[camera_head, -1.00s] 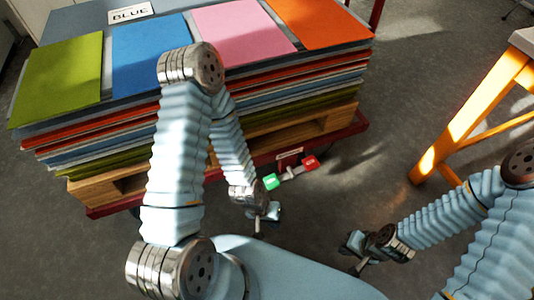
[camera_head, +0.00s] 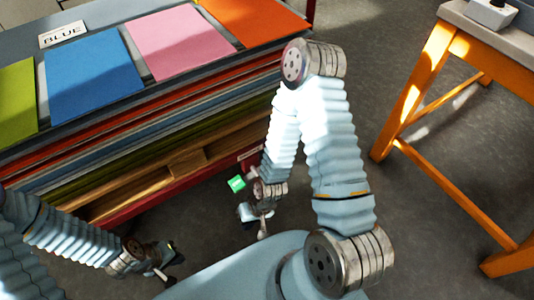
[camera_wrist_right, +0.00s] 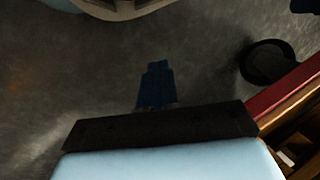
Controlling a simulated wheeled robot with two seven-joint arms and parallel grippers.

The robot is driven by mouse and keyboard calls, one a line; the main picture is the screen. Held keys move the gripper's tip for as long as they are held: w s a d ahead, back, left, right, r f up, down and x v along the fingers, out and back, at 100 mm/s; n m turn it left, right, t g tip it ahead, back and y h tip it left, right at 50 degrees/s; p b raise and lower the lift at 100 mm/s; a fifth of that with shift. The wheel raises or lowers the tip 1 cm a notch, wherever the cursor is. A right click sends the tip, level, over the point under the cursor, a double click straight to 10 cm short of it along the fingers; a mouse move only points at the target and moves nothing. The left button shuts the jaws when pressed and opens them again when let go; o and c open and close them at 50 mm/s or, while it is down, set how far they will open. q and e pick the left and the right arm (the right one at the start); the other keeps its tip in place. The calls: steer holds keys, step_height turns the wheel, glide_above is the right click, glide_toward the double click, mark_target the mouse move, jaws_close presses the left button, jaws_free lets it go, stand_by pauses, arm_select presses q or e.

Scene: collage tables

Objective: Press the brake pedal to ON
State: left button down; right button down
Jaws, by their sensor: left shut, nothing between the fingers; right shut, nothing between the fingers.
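The brake pedal shows in the head view as a green pad (camera_head: 237,183), low beside the red base of the stack's cart. Its red pad is not visible; my right arm covers that area. My right gripper (camera_head: 262,230) is shut and empty, just below and to the right of the green pad in the picture, with no contact visible. In the right wrist view its dark blue fingers (camera_wrist_right: 156,84) are together above bare floor. My left gripper (camera_head: 166,276) is shut and empty at the lower left, apart from the pedal.
An orange-legged table (camera_head: 416,88) stands at right. A black wheel (camera_wrist_right: 268,64) shows in the right wrist view. Floor between cart and table is clear.

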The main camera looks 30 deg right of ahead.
steer(key=w+d+n+t+b, duration=0.1)
steer(key=w+d+b, duration=0.2)
steer(key=w, duration=0.2)
steer(key=w+d+n+b, duration=0.1)
steer(key=w+d+b, duration=0.1)
steer(key=w+b, duration=0.3)
steer(key=w+d+r+h+b, duration=0.1)
steer(key=w+d+r+h, duration=0.1)
steer(key=w+d+r, duration=0.2)
steer(key=w+d+r+t+h+b, duration=0.1)
steer(key=w+d+r+h+b, duration=0.1)
steer(key=d, duration=0.9)
step_height(320, 180, up, 4)
steer(key=shift+w+f+n+t+h, duration=0.25)
steer(key=shift+w+h, duration=0.25)
steer(key=shift+w, duration=0.65)
